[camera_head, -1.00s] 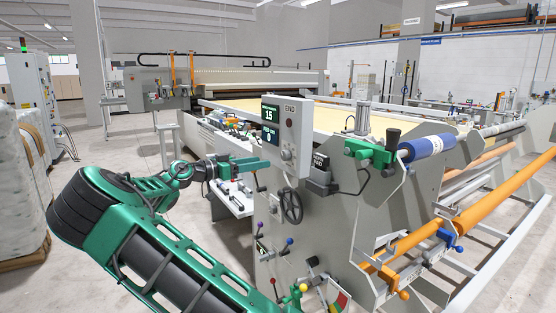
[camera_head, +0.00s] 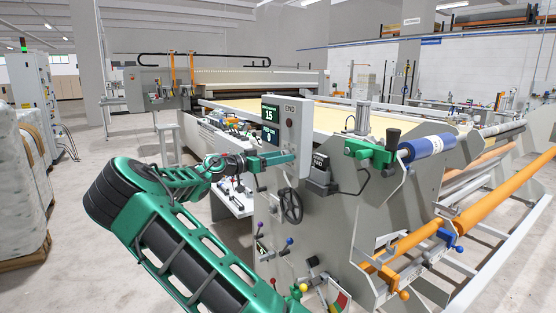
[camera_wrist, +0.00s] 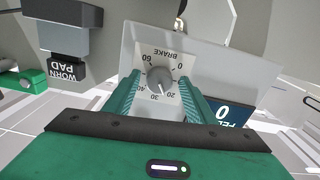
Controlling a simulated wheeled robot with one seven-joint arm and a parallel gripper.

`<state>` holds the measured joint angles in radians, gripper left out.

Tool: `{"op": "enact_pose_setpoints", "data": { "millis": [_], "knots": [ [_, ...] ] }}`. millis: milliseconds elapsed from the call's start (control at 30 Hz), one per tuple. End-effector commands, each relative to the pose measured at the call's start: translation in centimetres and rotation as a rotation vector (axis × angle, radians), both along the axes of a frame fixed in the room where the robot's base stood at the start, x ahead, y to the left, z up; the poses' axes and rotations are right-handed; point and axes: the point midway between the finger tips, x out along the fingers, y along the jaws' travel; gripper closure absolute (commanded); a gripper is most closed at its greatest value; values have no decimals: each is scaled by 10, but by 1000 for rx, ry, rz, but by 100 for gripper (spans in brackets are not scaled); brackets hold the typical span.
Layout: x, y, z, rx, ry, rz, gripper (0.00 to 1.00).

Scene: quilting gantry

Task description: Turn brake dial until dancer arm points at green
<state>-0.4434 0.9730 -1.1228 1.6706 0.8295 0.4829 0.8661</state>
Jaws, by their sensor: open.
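The brake dial (camera_wrist: 160,79) is a grey round knob on a light plate marked BRAKE, with numbers from 0 to 60, upside down in the wrist view. Its white mark seems to point between 20 and 30. My gripper (camera_wrist: 158,97) is open, its green fingers on either side of the dial; contact is unclear. In the head view my gripper (camera_head: 283,159) is at the control panel (camera_head: 293,125) and covers the dial. A red, white and green plate (camera_head: 339,298) shows at the bottom edge. I cannot clearly tell where the dancer arm points.
A dark pad block (camera_head: 320,176), labelled WORN PAD in the wrist view (camera_wrist: 68,68), juts out beside the panel. A black handwheel (camera_head: 291,207) and several ball-ended levers are below. A screen (camera_head: 270,124) is on the panel's left.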

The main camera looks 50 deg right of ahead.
Motion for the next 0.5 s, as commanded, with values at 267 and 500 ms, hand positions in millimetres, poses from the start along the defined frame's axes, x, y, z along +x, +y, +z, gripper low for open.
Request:
{"op": "enact_pose_setpoints", "data": {
  "millis": [267,500],
  "knots": [
    [0,0,0,0,0,0,59],
    [0,-4,0,0,0,1,91]
  ]
}}
